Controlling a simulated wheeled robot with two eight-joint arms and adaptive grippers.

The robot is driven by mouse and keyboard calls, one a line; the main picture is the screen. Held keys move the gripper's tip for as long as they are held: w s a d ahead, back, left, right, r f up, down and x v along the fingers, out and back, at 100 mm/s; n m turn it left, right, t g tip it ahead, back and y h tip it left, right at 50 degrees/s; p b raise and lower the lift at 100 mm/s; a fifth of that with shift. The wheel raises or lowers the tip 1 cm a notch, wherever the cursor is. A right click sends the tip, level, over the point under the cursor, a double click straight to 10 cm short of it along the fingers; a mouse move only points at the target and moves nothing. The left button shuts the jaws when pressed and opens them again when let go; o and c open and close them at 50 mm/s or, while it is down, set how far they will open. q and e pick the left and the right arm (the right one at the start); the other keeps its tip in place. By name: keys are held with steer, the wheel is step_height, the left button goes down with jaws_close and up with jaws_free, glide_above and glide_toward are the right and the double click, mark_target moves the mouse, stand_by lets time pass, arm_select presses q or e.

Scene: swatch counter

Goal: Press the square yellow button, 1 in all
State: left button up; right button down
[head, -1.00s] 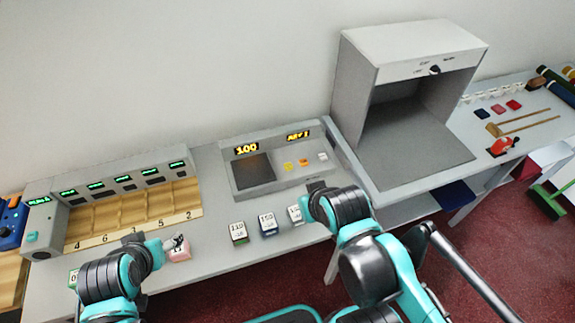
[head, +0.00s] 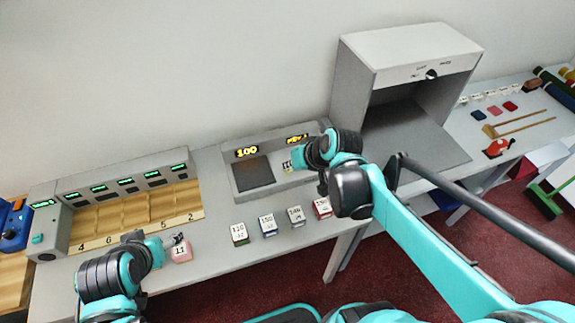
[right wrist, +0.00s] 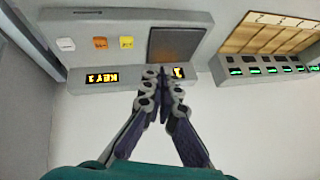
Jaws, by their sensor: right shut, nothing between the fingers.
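The yellow button (right wrist: 126,41) is a small square on the sloped grey console (right wrist: 195,25), in the right wrist view. It is beside an orange button (right wrist: 100,43) and a white one (right wrist: 66,44). My right gripper (right wrist: 160,76) is shut and empty, its tips over the console's display edge, apart from the yellow button in the picture. In the head view the right gripper (head: 288,164) is over the console, and my arm hides most of the buttons. My left gripper (head: 178,240) is by a pink block (head: 181,254); its jaws are too small to judge.
Several numbered blocks, one of them green-based (head: 239,234), stand in front of the console. A wooden sorting tray (head: 130,214) lies to the left. A grey open-fronted booth (head: 405,50) stands to the right of the console. The displays read 100 and KEY 1.

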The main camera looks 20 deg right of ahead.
steer(key=w+d+f+y+p, duration=0.1)
steer(key=w+d+f+y, duration=0.1)
steer(key=w, duration=0.8)
steer(key=shift+d+f+m+t+y+p, duration=0.15)
steer(key=shift+d+m+t+y+p, duration=0.2)
steer(key=shift+d, duration=0.5)
steer(key=shift+f, duration=0.2)
step_height(320, 180, down, 8)
steer(key=b, duration=0.7)
steer(key=shift+s+f, duration=0.1)
steer(key=shift+f, duration=0.15)
steer(key=shift+f+b, duration=0.4)
steer(key=shift+b, duration=0.1)
